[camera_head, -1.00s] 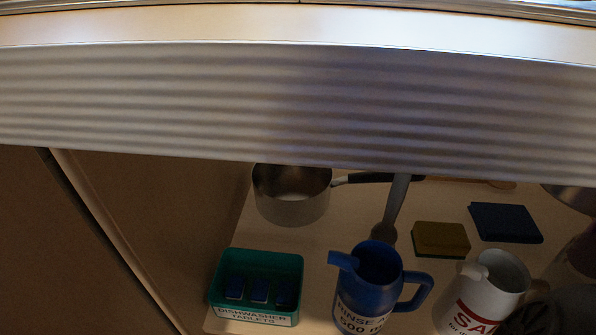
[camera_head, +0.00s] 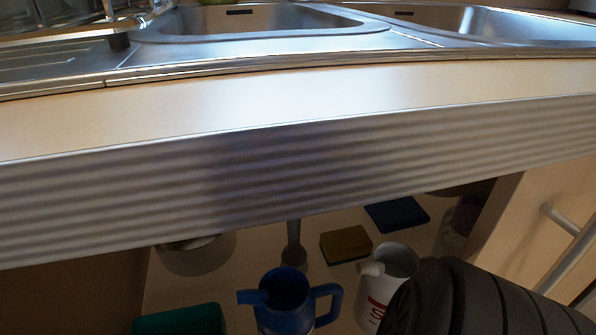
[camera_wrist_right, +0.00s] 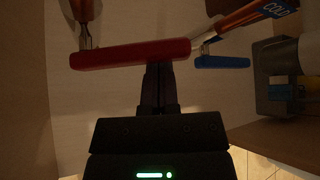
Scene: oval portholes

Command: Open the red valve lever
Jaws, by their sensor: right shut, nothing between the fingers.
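The red valve lever (camera_wrist_right: 130,54) is a long red bar lying across the upper part of the right wrist view, slightly tilted. My right gripper (camera_wrist_right: 158,72) is shut and empty, its fingertips right at the lower edge of the red bar, right of its middle. I cannot tell whether they touch it. The lever does not show in the head view, where the counter front hides the upper cabinet. My left gripper is in neither view.
A blue lever (camera_wrist_right: 222,62) and a copper pipe labelled COLD (camera_wrist_right: 250,14) are right of the red lever. On the cabinet floor stand a blue jug (camera_head: 285,298), white jug (camera_head: 390,275), sponge (camera_head: 346,244) and green box (camera_head: 180,320). The counter front (camera_head: 300,165) overhangs them.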

